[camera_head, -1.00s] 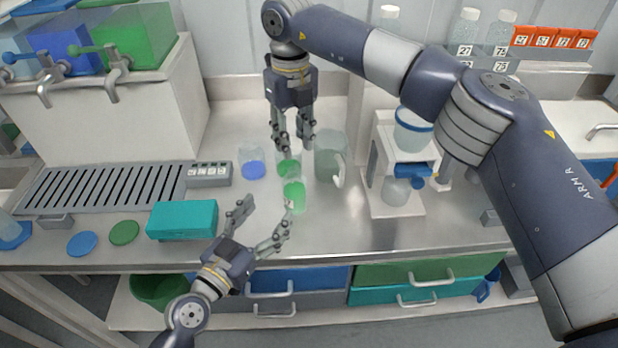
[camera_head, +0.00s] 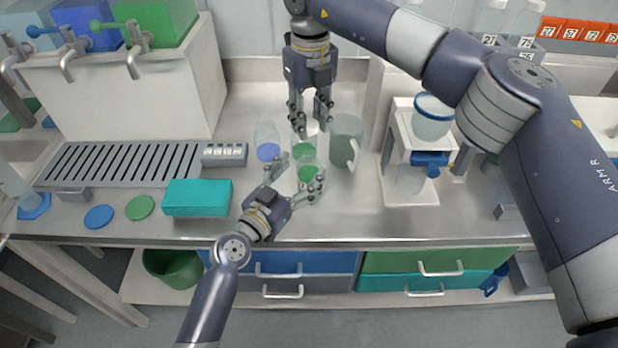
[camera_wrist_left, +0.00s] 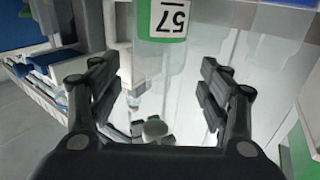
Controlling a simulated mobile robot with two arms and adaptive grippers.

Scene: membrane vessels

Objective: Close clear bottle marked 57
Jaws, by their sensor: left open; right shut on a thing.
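The clear bottle marked 57 (camera_wrist_left: 165,22) shows its label and green contents at the top of the left wrist view. In the head view it appears to be the front clear vessel with green contents (camera_head: 308,173). My left gripper (camera_head: 301,174) is open with its fingers spread at this bottle; in the wrist view the bottle lies beyond the fingertips, and contact cannot be told. My right gripper (camera_head: 311,116) points down above the vessels, shut on a small whitish cap-like piece (camera_head: 312,128), mostly hidden by the fingers.
Another clear vessel with green contents (camera_head: 304,150) stands just behind. A vessel with blue contents (camera_head: 267,150) is to its left, a large greenish jug (camera_head: 346,140) to its right. A teal box (camera_head: 197,198) and blue and green discs lie left. A white stand (camera_head: 412,185) is right.

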